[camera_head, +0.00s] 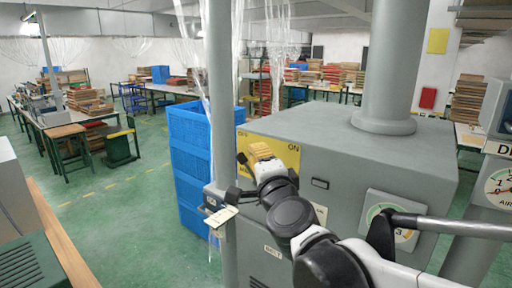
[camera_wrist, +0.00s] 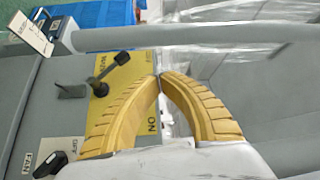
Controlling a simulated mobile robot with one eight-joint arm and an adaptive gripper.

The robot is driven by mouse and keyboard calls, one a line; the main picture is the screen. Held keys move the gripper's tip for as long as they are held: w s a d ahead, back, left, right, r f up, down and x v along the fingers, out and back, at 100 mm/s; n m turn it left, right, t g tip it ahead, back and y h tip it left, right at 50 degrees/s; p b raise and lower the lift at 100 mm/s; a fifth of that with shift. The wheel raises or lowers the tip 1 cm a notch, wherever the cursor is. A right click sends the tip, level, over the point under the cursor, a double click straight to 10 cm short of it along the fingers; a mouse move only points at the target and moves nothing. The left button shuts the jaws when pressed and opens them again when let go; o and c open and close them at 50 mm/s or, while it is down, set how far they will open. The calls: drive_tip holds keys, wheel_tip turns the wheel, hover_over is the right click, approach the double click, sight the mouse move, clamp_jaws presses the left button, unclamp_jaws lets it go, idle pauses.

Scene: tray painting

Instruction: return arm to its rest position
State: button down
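My gripper (camera_head: 258,152) has yellow ribbed fingers and is held in front of the grey machine (camera_head: 340,135), near its yellow panel (camera_head: 284,148) marked ON. In the wrist view the fingertips of my gripper (camera_wrist: 160,77) meet, with nothing visible between them. A black lever with a round knob (camera_wrist: 122,58) stands at the yellow panel (camera_wrist: 138,105), to the left of the fingers and apart from them. My arm comes in from the lower right of the head view and hides part of the machine's front.
Blue stacked crates (camera_head: 190,150) stand left of the machine, behind a grey post (camera_head: 221,100) with a hanging tag (camera_head: 222,217). A gauge (camera_head: 393,215) sits on the machine's front. A black FAN knob (camera_wrist: 50,163) is low in the wrist view. Green floor (camera_head: 140,210) is open at left.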

drive_tip(key=s+d+f+n+g+h+b, duration=0.1)
drive_tip(key=s+d+f+n+g+b, duration=0.2)
drive_tip(key=f, duration=1)
drive_tip(key=s+d+f+n+g+h+b, duration=0.2)
drive_tip(key=s+d+f+n+g+b, duration=0.2)
drive_tip(key=s+d+f, duration=0.6)
drive_tip(key=s+d+f+n+g+h+b, duration=0.1)
drive_tip(key=s+d+f+n+g+b, duration=0.3)
drive_tip(key=s+f, duration=0.6)
wheel_tip(320, 180, down, 7)
drive_tip(key=d+n+b, duration=0.2)
drive_tip(key=b, duration=0.1)
drive_tip(key=shift+s+d+n+h, duration=0.2)
drive_tip(key=shift+s+n+h, duration=0.1)
drive_tip(key=shift+s, duration=0.1)
